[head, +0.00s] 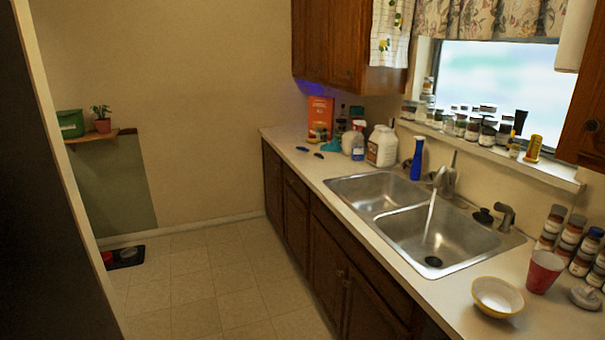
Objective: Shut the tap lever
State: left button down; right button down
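The tap (446,180) stands at the back of the double steel sink, near the divider between the basins. Its lever (454,159) points up from the top of the tap body. A pale stream of water (430,215) falls from the spout into the right basin (452,238), near the dark drain. Neither of my grippers is in the head view.
A blue bottle (417,160) stands just left of the tap; a black stopper (483,216) and a sprayer (506,217) are to its right. A yellow bowl (497,297), red cup (543,272) and several jars crowd the right counter.

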aim_at(455, 157)
jog(key=i+j+u, duration=0.15)
jog(key=i+u, duration=0.2)
jog(key=i, duration=1.3)
